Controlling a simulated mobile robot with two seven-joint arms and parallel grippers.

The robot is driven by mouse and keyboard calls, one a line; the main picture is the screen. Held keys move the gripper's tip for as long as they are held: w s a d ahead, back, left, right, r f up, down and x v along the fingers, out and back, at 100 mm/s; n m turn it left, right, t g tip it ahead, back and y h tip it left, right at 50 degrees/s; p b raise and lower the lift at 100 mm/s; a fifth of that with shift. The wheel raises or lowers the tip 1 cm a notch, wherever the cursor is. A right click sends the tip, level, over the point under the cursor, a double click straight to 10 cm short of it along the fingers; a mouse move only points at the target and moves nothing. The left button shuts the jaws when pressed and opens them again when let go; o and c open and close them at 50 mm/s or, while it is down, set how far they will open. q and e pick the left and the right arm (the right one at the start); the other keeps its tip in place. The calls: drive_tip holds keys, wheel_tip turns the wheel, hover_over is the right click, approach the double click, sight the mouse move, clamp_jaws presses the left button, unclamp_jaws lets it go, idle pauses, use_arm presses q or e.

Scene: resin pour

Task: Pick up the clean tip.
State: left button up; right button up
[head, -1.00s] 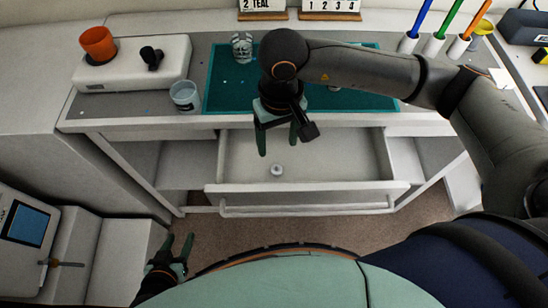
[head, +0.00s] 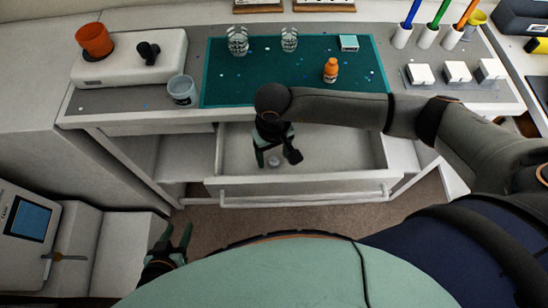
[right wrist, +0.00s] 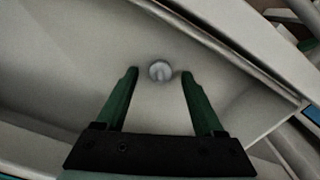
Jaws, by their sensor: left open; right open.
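The clean tip is a small pale round piece (head: 274,162) on the floor of the open drawer. In the right wrist view the pale tip (right wrist: 160,70) lies between and just beyond my fingertips. My right gripper (head: 268,163) reaches down into the drawer, open, with its green fingers around or just above the tip; I cannot tell the exact height. The right wrist view shows the right gripper (right wrist: 157,74) with its fingers spread and nothing held. My left gripper (head: 174,237) is open and empty at lower left, away from the drawer.
The open drawer (head: 345,185) has raised walls around my right gripper and is otherwise bare. On the bench above are a teal mat (head: 225,85), clear cups (head: 237,40), an orange bottle (head: 331,70), a grey cup (head: 182,90) and white blocks (head: 457,72).

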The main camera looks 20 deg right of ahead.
drive_tip(key=shift+f, duration=0.1)
clamp_jaws()
idle(0.5)
